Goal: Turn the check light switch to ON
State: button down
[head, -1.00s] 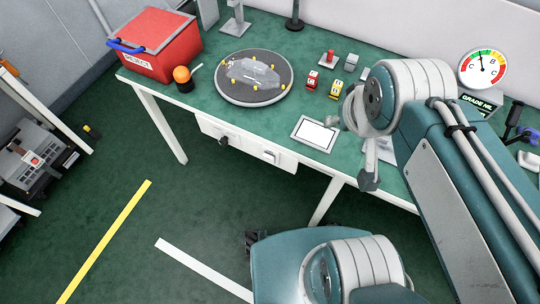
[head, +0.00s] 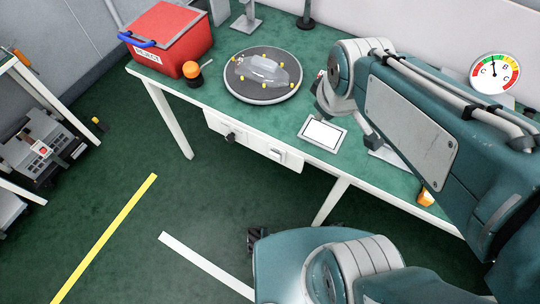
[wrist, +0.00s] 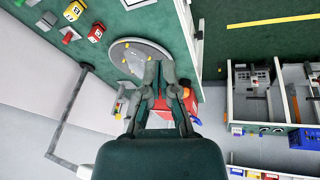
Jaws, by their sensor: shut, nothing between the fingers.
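A front panel (head: 214,122) under the table edge carries a black knob (head: 231,137) and a pale switch (head: 277,154). I cannot read any label, so I cannot tell which is the check light switch, or its setting. My gripper (wrist: 162,82) is shut and empty in the wrist view, with the round turntable behind its fingers. In the head view the arm's wrist is above the table, right of the turntable and up and to the right of the panel. Nothing touches the knob or the pale switch.
The turntable (head: 240,92) holds a clear lamp housing (head: 262,73). A red bin (head: 178,48) and an orange-topped beacon (head: 191,70) stand left of it. Floor before the table is open, with yellow and white lines.

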jog(key=w+a+f+n+g, duration=0.1)
jog(key=w+a+f+n, duration=0.15)
jog(key=f+n, duration=0.3)
jog(key=w+a+f+n+g, duration=0.1)
jog(key=w+a+f+n, duration=0.1)
jog(key=a+f+n, duration=0.3)
jog(key=n+g, duration=0.2)
jog(key=n, duration=0.9)
send_over(275, 157)
jog(key=s+a, duration=0.4)
jog(key=s, duration=0.1)
notch_tip(275, 157, down, 13)
jog(key=w+d+f, duration=0.2)
jog(key=w+f, duration=0.1)
jog(key=f, duration=0.5)
jog(key=shift+w+f+h, duration=0.15)
jog(key=shift+w+h, duration=0.15)
jog(key=shift+w, duration=0.05)
